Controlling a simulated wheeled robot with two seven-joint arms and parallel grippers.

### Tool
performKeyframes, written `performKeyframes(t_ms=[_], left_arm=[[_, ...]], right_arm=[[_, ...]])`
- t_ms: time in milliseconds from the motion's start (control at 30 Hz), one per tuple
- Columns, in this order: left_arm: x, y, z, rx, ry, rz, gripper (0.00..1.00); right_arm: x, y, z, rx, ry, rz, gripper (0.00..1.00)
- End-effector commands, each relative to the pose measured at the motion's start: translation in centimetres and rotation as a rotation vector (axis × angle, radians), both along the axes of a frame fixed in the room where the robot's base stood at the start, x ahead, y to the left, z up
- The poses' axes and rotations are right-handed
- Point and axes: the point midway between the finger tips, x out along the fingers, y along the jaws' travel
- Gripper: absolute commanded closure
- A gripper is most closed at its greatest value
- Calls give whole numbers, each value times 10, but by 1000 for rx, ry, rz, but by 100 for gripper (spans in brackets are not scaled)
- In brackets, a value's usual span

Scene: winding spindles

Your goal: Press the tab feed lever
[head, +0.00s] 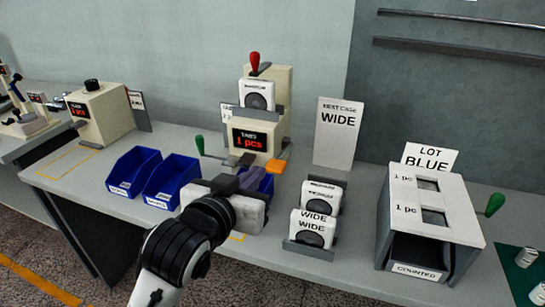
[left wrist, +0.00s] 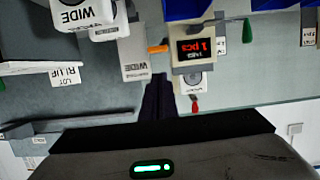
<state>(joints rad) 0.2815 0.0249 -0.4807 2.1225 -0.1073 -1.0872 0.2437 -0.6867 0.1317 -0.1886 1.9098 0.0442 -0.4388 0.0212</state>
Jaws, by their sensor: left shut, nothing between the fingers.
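The tabs machine (head: 277,88) is a cream box with a red display (head: 249,139) reading "TABS 1 pcs". It has a red-knobbed lever (head: 254,62) on top, a green-knobbed lever (head: 199,144) at its left and an orange lever (head: 276,166) low at its right front. The upside-down left wrist view also shows the display (left wrist: 194,48) and the orange lever (left wrist: 158,48). My left gripper (head: 246,166) is shut and empty, just in front of the machine and left of the orange lever. Contact is unclear. My right gripper is out of view.
Blue bins (head: 133,171) stand left of my gripper; one is partly hidden behind it. White "WIDE" cases (head: 314,228) sit in a grey holder at right. A counting box (head: 432,208) stands further right, with a green knob (head: 494,204) beside it.

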Motion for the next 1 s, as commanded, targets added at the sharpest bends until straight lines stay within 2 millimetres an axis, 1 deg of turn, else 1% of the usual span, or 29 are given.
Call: performKeyframes(t_ms=[33,133,467,567,667,767,1000], left_arm=[[2,-3,15,1,-17,-1,100],[2,-4,26,0,-29,0,100],[3,-5,26,0,-29,0,100],[8,-6,24,0,-29,0,100],[19,-9,22,2,-29,0,100],[35,-14,18,2,-29,0,100],[79,-29,6,1,-29,1,100]], right_arm=[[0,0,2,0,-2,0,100],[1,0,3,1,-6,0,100],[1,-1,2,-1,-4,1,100],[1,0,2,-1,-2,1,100],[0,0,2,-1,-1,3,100],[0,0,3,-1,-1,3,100],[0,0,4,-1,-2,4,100]])
